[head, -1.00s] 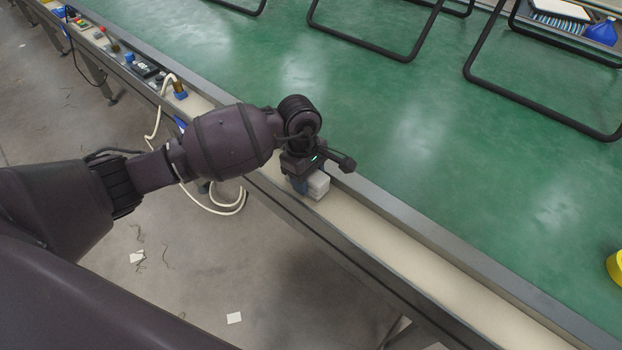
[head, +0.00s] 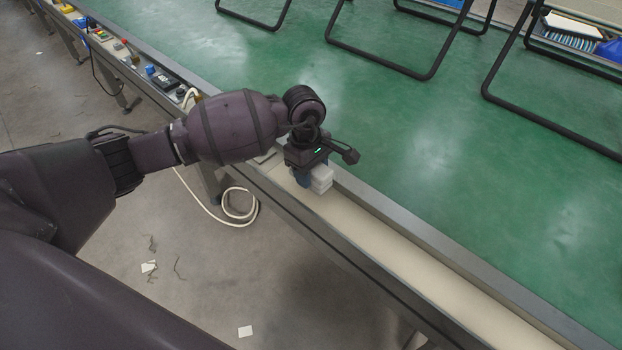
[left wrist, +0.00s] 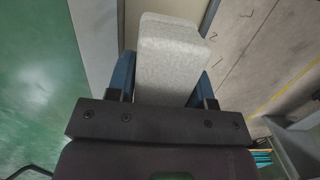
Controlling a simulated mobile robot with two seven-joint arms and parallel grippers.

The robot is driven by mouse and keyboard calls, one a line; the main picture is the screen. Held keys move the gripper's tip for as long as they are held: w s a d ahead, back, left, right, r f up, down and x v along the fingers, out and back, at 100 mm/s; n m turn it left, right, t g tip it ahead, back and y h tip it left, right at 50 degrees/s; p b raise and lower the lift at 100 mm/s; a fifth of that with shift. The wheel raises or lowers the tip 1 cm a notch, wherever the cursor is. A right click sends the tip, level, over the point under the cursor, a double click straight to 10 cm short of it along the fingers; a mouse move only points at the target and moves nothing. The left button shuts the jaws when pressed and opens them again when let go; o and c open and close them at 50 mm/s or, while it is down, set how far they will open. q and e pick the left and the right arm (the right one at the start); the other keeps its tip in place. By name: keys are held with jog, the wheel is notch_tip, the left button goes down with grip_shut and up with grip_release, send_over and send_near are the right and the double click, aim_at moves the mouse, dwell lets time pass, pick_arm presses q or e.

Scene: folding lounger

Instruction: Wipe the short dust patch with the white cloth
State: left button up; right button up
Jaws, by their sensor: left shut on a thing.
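The white cloth (head: 321,178) is a thick pale block. My left gripper (head: 312,180) is shut on it, over the cream ledge (head: 400,238) along the near edge of the green table. In the left wrist view the cloth (left wrist: 172,60) sits between the blue fingers of the left gripper (left wrist: 163,82). I cannot tell whether the cloth touches the ledge. I cannot make out a dust patch in either view. My right gripper is not in view.
Black tube frames (head: 385,70) stand on the green table (head: 440,150). A grey rail (head: 430,235) runs between table and ledge. A white cable (head: 228,218) hangs off the near side. Small tools and a dark device (head: 166,82) lie on the ledge at upper left. The ledge to the right is clear.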

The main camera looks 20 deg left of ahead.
pick_arm(q)
jog(key=shift+a+r+p, duration=0.1)
jog(key=shift+r+p, duration=0.65)
jog(key=shift+r, duration=1.4)
